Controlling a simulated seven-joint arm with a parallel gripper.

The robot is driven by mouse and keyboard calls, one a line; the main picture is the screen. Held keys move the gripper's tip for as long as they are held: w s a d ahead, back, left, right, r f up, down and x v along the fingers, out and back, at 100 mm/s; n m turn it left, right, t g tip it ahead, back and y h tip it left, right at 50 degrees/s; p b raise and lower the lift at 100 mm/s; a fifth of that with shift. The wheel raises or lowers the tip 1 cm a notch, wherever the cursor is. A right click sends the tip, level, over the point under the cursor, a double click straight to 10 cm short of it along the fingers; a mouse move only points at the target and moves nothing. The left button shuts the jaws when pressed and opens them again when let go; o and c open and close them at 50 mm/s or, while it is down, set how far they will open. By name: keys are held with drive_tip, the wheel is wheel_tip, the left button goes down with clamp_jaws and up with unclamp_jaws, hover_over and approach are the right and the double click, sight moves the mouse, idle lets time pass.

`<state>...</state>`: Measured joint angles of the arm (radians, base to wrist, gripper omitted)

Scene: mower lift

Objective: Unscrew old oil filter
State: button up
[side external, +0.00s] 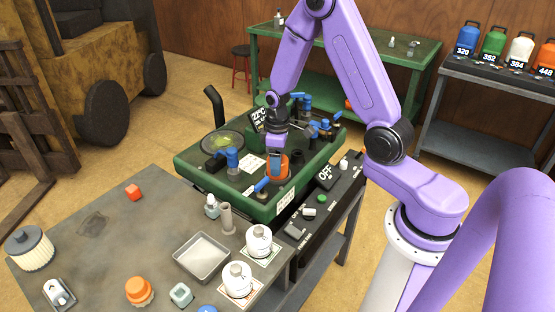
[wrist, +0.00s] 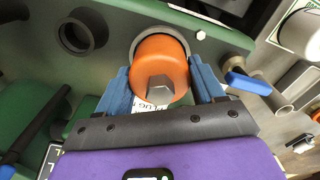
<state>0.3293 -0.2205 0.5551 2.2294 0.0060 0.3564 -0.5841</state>
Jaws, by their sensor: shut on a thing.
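The orange oil filter (side external: 284,166) sits at the right front part of the green mower deck (side external: 222,182). In the wrist view the orange filter (wrist: 161,62) stands at a round grey seat in the green surface, with a hex nut on its near end. My gripper (side external: 276,160) reaches down from above with its blue fingers on both sides of the filter. In the wrist view my gripper (wrist: 163,88) is shut on the filter. Whether the filter is still threaded in its seat cannot be told.
A blue-handled valve (wrist: 248,82) is close to the right of the filter. A grey table in front holds a metal tray (side external: 202,274), white bottles (side external: 259,243), an orange cap-like part (side external: 139,291) and a pleated filter (side external: 30,251). A control panel with an OFF sign (side external: 326,176) borders the deck.

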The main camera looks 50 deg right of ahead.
drive_tip(key=shift+n, duration=1.2)
drive_tip(key=n, duration=0.4)
drive_tip(key=shift+n, duration=1.2)
drive_tip(key=n, duration=0.3)
drive_tip(key=shift+r, duration=0.1)
drive_tip(key=shift+r, duration=1.35)
